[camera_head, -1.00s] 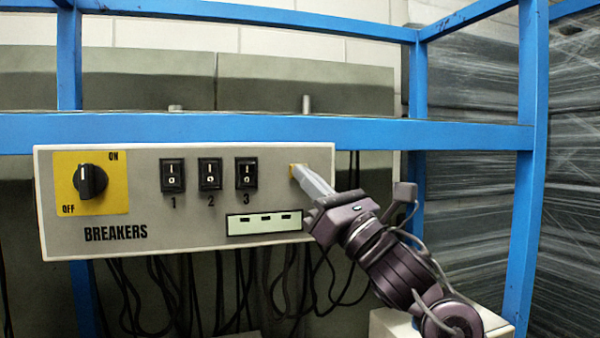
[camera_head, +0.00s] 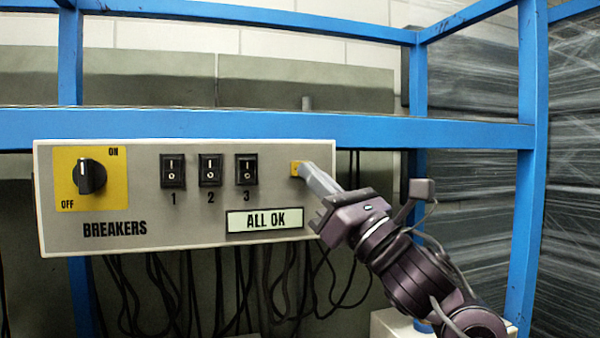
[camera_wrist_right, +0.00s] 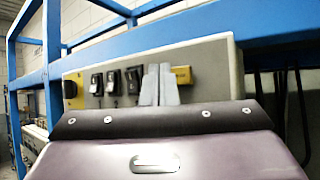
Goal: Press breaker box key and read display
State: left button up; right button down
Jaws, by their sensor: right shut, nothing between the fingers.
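The grey breaker box (camera_head: 140,215), marked BREAKERS, is fixed on the blue rack. Its display (camera_head: 265,221) reads "ALL OK". A small yellow key (camera_head: 295,169) is at the box's upper right; part of it is behind my fingers. My right gripper (camera_head: 305,172) is shut and empty, its fingertips at or just beside the key; I cannot tell if they touch. In the right wrist view the yellow key (camera_wrist_right: 181,75) shows to the right of the shut fingers (camera_wrist_right: 159,70). My left gripper is in no view.
Three black rocker switches (camera_head: 210,171), numbered 1 to 3, and a black rotary knob (camera_head: 90,177) on a yellow plate are left of the key. Black cables hang below the box. A blue rack post (camera_head: 527,200) and wrapped stacks (camera_head: 475,200) stand at the right.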

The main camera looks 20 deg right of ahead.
jog(key=s+b, duration=0.1)
jog(key=s, duration=0.2)
jog(key=shift+s+d, duration=0.1)
jog(key=shift+s, duration=0.3)
jog(key=shift+f, duration=0.1)
dwell(0.4)
